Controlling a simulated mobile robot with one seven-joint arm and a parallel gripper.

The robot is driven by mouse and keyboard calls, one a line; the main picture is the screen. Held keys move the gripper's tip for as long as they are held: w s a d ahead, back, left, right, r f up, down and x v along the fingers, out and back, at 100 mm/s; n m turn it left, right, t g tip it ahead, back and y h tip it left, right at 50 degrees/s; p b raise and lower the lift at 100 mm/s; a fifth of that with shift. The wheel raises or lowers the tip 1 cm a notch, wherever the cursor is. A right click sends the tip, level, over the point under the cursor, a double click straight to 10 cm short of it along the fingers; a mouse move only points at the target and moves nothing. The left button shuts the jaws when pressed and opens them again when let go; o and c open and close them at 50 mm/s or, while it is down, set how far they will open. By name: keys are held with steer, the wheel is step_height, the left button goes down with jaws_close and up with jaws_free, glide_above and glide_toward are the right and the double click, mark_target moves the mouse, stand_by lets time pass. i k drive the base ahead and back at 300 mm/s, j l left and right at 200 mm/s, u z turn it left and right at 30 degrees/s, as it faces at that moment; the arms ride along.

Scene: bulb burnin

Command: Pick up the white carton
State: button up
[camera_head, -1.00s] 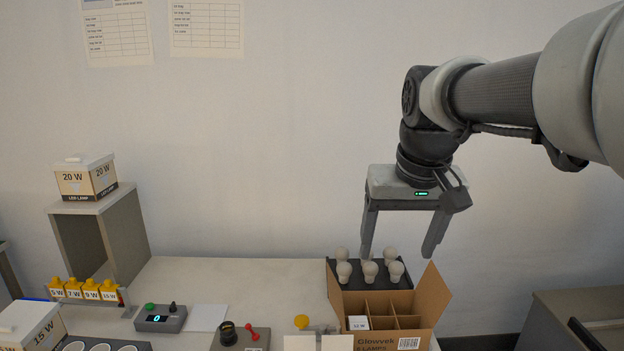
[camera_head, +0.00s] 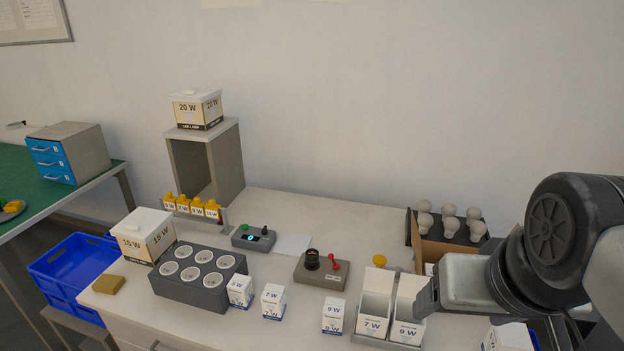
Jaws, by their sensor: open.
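Several small white cartons stand on the table in the head view. One 7 W carton (camera_head: 240,291) stands by the grey socket block, another 7 W carton (camera_head: 273,301) is to its right, and a 9 W carton (camera_head: 333,316) is further right. A white carton (camera_head: 508,338) shows at the lower right edge, partly cut off, below my gripper. My gripper (camera_head: 428,302) is low at the right, open, beside the white bins; its far finger is hidden, and I see nothing held in it.
Two white bins (camera_head: 374,300) marked 7 W and 9 W stand left of my gripper. Bulbs (camera_head: 449,219) stand in a dark rack behind the brown box (camera_head: 430,252). A 15 W box (camera_head: 144,235) and a socket block (camera_head: 199,275) are at left.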

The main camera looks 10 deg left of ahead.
mark_target(240, 291)
steer(key=k+j+u, duration=0.25)
steer(key=j+u, duration=0.25)
steer(key=k+j+u, duration=0.1)
steer(key=j+u, duration=0.15)
steer(key=k+j+z, duration=0.1)
steer(key=z, duration=1.35)
steer(key=u, duration=1.45)
steer(key=i+j+z, duration=0.4)
steer(key=j, duration=0.2)
steer(key=i+j+z, duration=0.4)
steer(key=j, duration=0.35)
steer(key=i+j+z, duration=0.15)
steer(key=j, duration=0.25)
